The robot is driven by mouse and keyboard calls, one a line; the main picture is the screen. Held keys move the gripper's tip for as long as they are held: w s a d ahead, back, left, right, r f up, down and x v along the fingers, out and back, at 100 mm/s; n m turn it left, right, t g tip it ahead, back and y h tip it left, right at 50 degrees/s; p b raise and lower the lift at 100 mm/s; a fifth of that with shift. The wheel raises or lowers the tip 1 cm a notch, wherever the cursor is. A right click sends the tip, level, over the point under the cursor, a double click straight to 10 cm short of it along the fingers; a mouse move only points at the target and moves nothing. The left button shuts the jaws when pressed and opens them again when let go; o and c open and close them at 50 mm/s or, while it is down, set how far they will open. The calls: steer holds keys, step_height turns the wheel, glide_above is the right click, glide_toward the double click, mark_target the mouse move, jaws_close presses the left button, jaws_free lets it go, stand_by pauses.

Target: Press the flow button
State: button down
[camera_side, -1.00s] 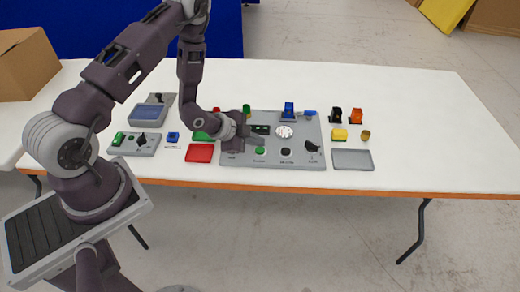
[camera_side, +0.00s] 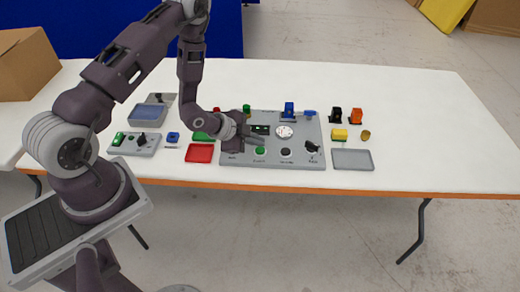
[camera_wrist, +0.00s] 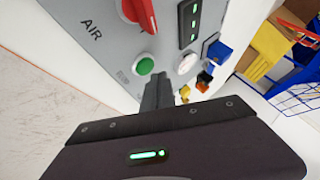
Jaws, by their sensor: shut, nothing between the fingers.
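The grey control panel (camera_side: 300,162) lies on the white table. A green round button (camera_side: 260,151) sits near its front edge with a black round button (camera_side: 285,152) to the right. Their labels are too small to read. My gripper (camera_side: 262,141) is shut and empty, low over the panel just behind the green button. A red knob (camera_wrist: 138,12) and the printed word "AIR" also show. The black button does not show in this view.
A white round part (camera_side: 284,132), a black knob (camera_side: 312,147) and a blue part (camera_side: 289,110) are on the panel. A red tray (camera_side: 199,153) is at its left, a grey tray (camera_side: 353,160) at its right. The far right of the table is clear.

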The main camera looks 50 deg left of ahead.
mark_target(257, 151)
steer(key=shift+f, duration=0.1)
stand_by(0.3)
steer(key=shift+f, duration=0.3)
steer(key=shift+f, duration=0.45)
stand_by(0.5)
steer(key=shift+r, duration=0.85)
steer(key=shift+r, duration=0.1)
steer(key=shift+r, duration=2.4)
